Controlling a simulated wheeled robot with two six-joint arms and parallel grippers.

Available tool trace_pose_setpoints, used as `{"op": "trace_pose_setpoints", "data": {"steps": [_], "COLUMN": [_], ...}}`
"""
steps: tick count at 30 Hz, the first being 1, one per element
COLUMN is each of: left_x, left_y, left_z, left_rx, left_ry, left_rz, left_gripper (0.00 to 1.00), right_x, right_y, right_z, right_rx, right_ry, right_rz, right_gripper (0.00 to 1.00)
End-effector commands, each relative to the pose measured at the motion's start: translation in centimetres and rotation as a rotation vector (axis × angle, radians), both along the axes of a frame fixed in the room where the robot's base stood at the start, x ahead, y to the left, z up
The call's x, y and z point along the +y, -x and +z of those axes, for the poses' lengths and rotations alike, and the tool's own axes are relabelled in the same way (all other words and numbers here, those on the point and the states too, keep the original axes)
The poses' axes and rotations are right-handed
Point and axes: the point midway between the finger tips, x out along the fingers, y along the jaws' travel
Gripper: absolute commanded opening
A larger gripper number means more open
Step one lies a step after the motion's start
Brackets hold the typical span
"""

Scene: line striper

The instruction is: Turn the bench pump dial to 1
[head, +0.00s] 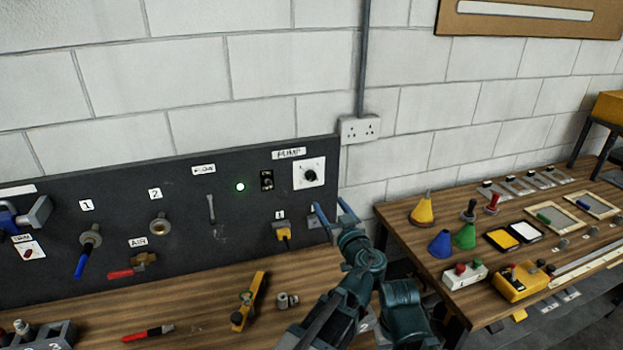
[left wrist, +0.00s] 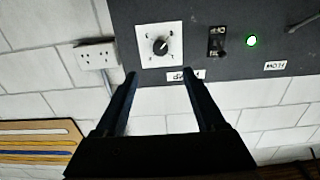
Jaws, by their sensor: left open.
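The pump dial (head: 310,175) is a round black knob on a square white plate at the right end of the dark panel, beside a PUMP label (head: 289,153). It also shows in the left wrist view (left wrist: 160,46), where the panel appears upside down. The scale marks around the knob are too small to read. My left gripper (head: 330,206) is open and empty, below and slightly right of the dial in the head view. In the left wrist view its two fingertips (left wrist: 158,73) are spread toward the dial plate, with the knob between their lines and apart from them. My right gripper is not in view.
A black switch (head: 267,181) and a lit green lamp (head: 240,187) sit left of the dial. A yellow plug (head: 284,233) is below it. A wall socket (head: 360,129) is at the upper right. Valves and tools occupy the panel's left and the bench.

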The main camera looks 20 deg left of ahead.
Motion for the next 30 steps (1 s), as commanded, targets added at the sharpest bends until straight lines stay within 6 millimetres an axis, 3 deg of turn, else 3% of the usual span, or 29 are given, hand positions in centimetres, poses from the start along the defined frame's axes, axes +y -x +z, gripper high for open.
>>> {"op": "trace_pose_setpoints", "data": {"steps": [5,18,24,30], "left_x": [0.9,5.8,7.1,7.7], "left_y": [-1.6,-8.8,-10.7,-11.4], "left_z": [0.0,0.0,0.0,0.0], "left_rx": [0.0,0.001,0.001,0.001], "left_ry": [0.0,0.0,0.0,0.001], "left_rz": [0.003,0.003,0.002,0.001], "left_gripper": [0.72,0.72,0.72,0.72], "right_x": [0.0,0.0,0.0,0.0], "right_y": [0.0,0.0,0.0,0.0], "right_z": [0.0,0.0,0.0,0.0], "right_rx": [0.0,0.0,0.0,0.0], "right_ry": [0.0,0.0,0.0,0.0], "right_rz": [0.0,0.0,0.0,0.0], "right_gripper": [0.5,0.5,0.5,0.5]}}
